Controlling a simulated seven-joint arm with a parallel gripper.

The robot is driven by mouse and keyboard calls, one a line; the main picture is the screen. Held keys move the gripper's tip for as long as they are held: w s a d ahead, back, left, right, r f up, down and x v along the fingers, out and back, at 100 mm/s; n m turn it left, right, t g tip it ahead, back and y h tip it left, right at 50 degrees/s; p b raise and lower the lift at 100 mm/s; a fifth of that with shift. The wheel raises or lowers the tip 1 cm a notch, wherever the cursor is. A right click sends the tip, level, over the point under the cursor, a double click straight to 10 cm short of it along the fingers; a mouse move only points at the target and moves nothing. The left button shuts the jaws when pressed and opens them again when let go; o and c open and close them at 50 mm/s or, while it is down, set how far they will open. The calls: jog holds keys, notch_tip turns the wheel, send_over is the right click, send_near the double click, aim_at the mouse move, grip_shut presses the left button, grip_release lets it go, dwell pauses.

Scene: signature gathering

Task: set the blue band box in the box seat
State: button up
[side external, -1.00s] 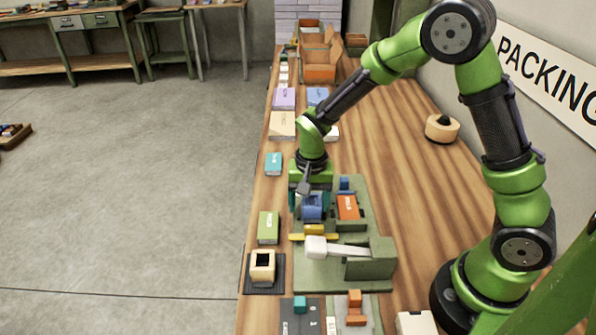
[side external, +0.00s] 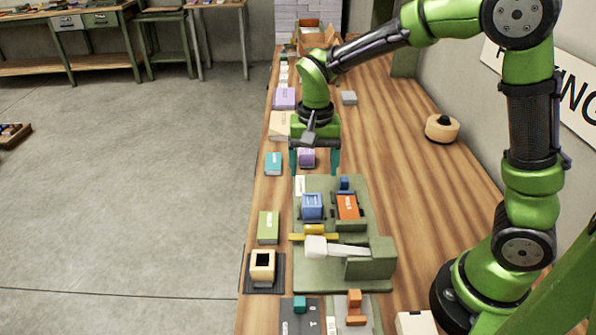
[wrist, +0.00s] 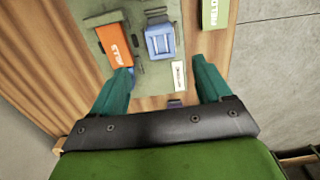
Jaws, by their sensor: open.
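The blue band box (side external: 312,206) stands on the left part of the green fixture (side external: 362,196), left of an orange booklet (side external: 347,206). In the wrist view the blue box (wrist: 160,42) has dark pieces close around its edges, which look like the box seat; the box hides most of it. I cannot tell how deep it sits. My gripper (side external: 315,168) is open and empty, apart from the box, above the table just beyond the fixture's far end. In the wrist view its teal fingers (wrist: 161,70) are spread wide, with the blue box ahead of them.
A purple box (side external: 306,158) lies below my gripper. A yellow bar (side external: 314,236) and a white-ended lever (side external: 316,247) are on the near part of the fixture. Teal (side external: 273,163) and green (side external: 268,227) boxes line the left edge. The table's right side is mostly clear.

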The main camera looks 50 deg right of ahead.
jog(key=s+r+n+t+y, duration=0.2)
jog(key=s+r+n+t, duration=0.3)
jog(key=s+r, duration=0.6)
jog(key=s+t, duration=0.2)
jog(key=s, duration=0.2)
jog(key=shift+d, duration=0.25)
jog(key=shift+r, duration=0.15)
